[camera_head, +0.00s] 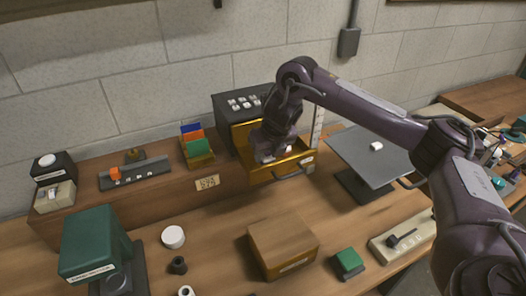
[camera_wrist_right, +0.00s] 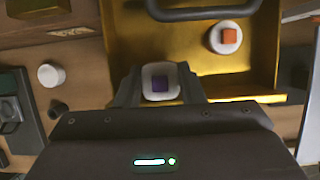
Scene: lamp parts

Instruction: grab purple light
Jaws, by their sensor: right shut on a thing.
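The purple light (camera_wrist_right: 160,85) is a small purple block on a white rounded base. My right gripper (camera_wrist_right: 158,88) is shut on its white base in the right wrist view. In the head view my right gripper (camera_head: 272,152) is down in the open yellow drawer (camera_head: 290,171) of the dark box, and hides most of the light. From these views I cannot tell whether the light still touches the drawer floor. My left gripper is not in view.
An orange light (camera_wrist_right: 225,37) on a white base lies in the same drawer. The dark cabinet (camera_head: 236,108) with white buttons stands behind it. A grey tilted panel (camera_head: 365,160) is close on the right. A wooden box (camera_head: 283,245) stands in front.

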